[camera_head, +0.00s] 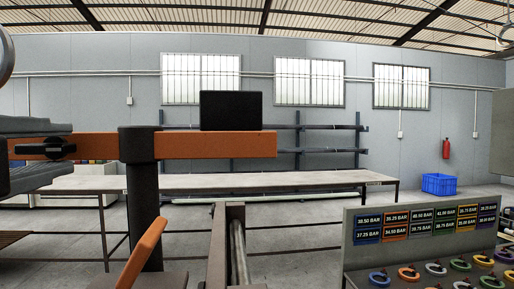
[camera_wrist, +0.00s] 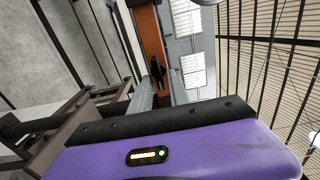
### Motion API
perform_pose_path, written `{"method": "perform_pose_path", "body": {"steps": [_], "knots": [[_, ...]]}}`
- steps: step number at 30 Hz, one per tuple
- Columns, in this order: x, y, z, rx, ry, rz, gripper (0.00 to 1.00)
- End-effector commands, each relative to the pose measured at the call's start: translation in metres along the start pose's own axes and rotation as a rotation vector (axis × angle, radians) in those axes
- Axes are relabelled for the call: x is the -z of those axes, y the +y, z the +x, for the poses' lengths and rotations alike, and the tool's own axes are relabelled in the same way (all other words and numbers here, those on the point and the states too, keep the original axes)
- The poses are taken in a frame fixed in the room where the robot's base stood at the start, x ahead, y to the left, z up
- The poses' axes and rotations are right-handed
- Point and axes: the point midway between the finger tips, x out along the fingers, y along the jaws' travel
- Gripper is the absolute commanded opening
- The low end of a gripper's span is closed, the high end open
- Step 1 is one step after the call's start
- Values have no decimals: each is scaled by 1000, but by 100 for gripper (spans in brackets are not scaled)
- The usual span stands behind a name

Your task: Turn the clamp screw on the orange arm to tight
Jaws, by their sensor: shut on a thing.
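The orange arm (camera_head: 215,146) is a horizontal bar on a dark post (camera_head: 139,180). A black block (camera_head: 231,111) sits on top of it. The clamp screw (camera_head: 50,149) is a black knob with a bar handle, on the near face of the orange arm at the left. My gripper (camera_head: 60,147) is shut on the clamp screw, with one grey finger above it and one below. The wrist view shows the orange arm (camera_wrist: 150,38) and the black clamp screw (camera_wrist: 157,70) beyond my purple gripper housing. How far the screw is turned cannot be told.
An orange lever (camera_head: 142,255) and a dark frame (camera_head: 219,245) stand below the arm. A panel of bar labels (camera_head: 418,232) with several coloured rings is at lower right. A long bench (camera_head: 260,181) stands behind. A blue crate (camera_head: 439,184) sits on the floor.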

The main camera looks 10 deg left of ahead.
Motion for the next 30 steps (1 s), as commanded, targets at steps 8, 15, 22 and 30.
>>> {"method": "perform_pose_path", "body": {"steps": [8, 15, 22, 30], "knots": [[2, 1, 1, -3, 5, 1, 31], [1, 1, 0, -2, 3, 0, 31], [0, 1, -16, 1, -1, 1, 31], [0, 1, -60, 0, 0, 2, 31]]}}
